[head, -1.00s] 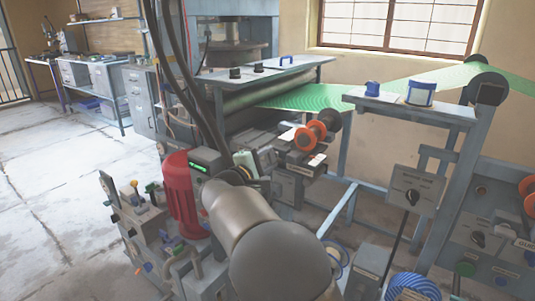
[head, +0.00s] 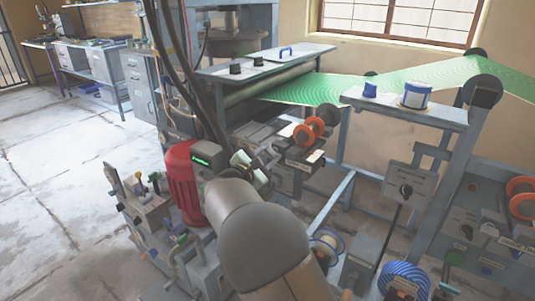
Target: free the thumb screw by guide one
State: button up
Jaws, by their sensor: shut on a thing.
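My gripper (head: 266,160) is small and partly hidden behind my arm, at the near side of the guide blocks under the rollers. Its jaws are shut at the near guide block (head: 262,137); the thumb screw between them is too small and covered to make out. The guide unit (head: 297,150) carries orange-rimmed wheels (head: 303,134) and a dark knob (head: 328,114) to the right of my gripper. Its small labels cannot be read, so which guide is number one is unclear.
A red motor (head: 180,185) and a valve stand (head: 145,215) are close on the left. A green web (head: 310,90) runs from the rollers to the right. A grey frame with a switch box (head: 408,190) and a blue coil (head: 405,278) stand right. Floor at left is clear.

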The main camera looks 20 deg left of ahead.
jog(key=shift+f, duration=0.1)
jog(key=o, duration=1)
jog(key=v, duration=1.7)
jog(key=shift+s+a, duration=0.15)
jog(key=shift+s, duration=0.1)
